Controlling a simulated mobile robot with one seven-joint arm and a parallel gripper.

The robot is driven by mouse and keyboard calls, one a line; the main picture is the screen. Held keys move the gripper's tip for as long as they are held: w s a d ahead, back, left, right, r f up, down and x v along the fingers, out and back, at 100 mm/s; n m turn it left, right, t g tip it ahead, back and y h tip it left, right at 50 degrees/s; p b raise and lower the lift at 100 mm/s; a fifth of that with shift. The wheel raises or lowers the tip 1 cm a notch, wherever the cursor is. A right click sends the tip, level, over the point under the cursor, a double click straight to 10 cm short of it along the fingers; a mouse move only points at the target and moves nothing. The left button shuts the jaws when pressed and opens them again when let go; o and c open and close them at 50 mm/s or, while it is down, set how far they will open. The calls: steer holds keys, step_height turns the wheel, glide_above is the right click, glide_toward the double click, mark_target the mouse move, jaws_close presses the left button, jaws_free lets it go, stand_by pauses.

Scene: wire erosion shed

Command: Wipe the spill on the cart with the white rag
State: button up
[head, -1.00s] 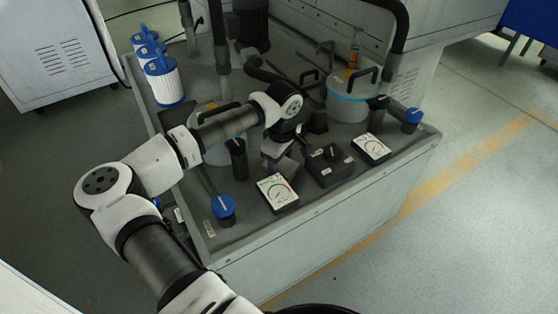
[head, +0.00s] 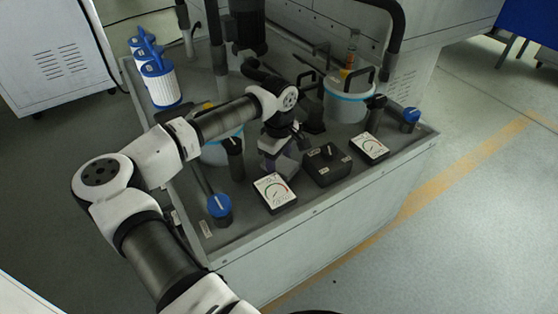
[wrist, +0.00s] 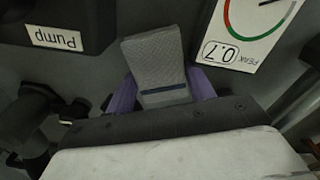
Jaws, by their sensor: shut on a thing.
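My gripper (head: 284,158) is low over the dark top of the cart (head: 252,222), behind the gauges near the front edge. In the wrist view its two purple fingers (wrist: 162,88) are shut on a folded, textured cloth (wrist: 153,60) with a dark stripe. The cloth looks pale grey in this light and appears to be the white rag. In the head view it is hard to make out behind the gripper. Whether it touches the cart top cannot be told. No spill can be made out in either view; the arm and fittings hide part of the top.
A dial gauge (head: 273,191), a black switch box (head: 326,165) and a second gauge (head: 369,148) line the front. Blue-capped knobs (head: 219,207) stand at the corners. White filters (head: 160,82), a round tank (head: 347,104) and dark pipes crowd the back.

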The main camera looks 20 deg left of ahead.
mark_target(284, 170)
steer(key=shift+s+d+f+b, duration=0.25)
steer(key=shift+s+d, duration=0.3)
steer(key=shift+d, duration=0.05)
steer(key=shift+s+d+f+b, duration=0.2)
steer(key=shift+s+d, duration=0.3)
steer(key=shift+d, duration=0.05)
steer(key=shift+w+a+r, duration=0.25)
steer(key=shift+w+a, duration=0.35)
steer(key=shift+w+a+r, duration=0.2)
steer(key=shift+w+a, duration=0.35)
steer(key=shift+a, duration=0.2)
steer(key=shift+a+r, duration=0.1)
steer(key=shift+w+r, duration=0.1)
steer(key=shift+a+r+p, duration=0.1)
steer(key=shift+r+p, duration=1.45)
steer(key=shift+r, duration=1.4)
step_height(284, 170, up, 3)
steer(key=shift+p, duration=0.75)
